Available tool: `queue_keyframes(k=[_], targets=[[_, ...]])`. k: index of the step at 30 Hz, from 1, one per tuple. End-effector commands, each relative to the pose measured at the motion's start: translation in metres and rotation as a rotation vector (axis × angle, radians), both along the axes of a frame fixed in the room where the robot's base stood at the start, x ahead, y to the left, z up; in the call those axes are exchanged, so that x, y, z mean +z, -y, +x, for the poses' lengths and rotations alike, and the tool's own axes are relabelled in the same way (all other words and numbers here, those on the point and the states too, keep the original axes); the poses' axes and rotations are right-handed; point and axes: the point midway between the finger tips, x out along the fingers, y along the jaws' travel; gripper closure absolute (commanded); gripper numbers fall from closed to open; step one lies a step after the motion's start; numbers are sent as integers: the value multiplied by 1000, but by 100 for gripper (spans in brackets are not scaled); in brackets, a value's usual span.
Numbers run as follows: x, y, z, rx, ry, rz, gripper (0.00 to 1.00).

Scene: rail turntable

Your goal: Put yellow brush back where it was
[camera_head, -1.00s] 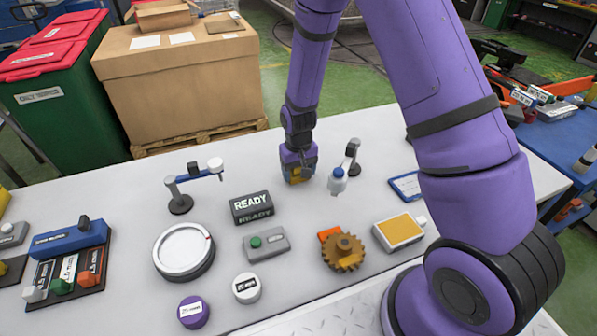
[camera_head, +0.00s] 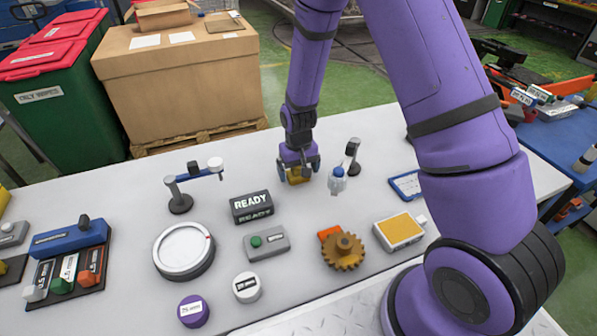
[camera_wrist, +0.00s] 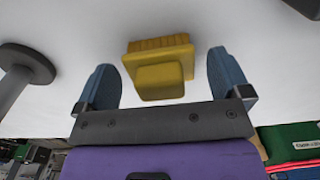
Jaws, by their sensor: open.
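The yellow brush (camera_head: 296,175) sits on the white table below my gripper, behind the READY sign. In the wrist view the yellow brush (camera_wrist: 158,68) lies between the two blue fingers, with its bristles toward the top of the picture. My gripper (camera_head: 299,172) is open, and the wrist view shows a gap between the brush and each finger (camera_wrist: 168,82). The fingers partly hide the brush in the head view.
A small post with a blue-and-white head (camera_head: 338,180) stands close to the right of my gripper. A READY sign (camera_head: 251,206), a round white turntable (camera_head: 183,250), a grey button box (camera_head: 266,243) and a brown gear (camera_head: 343,252) stand nearer.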

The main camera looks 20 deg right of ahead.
Motion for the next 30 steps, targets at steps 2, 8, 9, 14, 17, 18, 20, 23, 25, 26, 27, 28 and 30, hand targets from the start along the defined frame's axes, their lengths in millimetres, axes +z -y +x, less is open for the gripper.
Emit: queue_keyframes(k=[2,8,9,14,17,18,20,23,25,26,27,28,30], targets=[[12,0,1,0,3,1,5],[48,0,0,0,4,1,5],[56,0,1,0,5,1,5],[84,0,1,-1,4,1,5],[97,0,0,-1,3,1,5],[102,0,0,0,3,1,5],[106,0,0,0,2,0,5],[112,0,0,0,1,0,5],[114,0,0,0,0,0,5],[114,0,0,0,0,0,5],[115,0,0,0,0,0,5],[116,0,0,0,2,0,5],[122,1,-2,-1,8,2,5]])
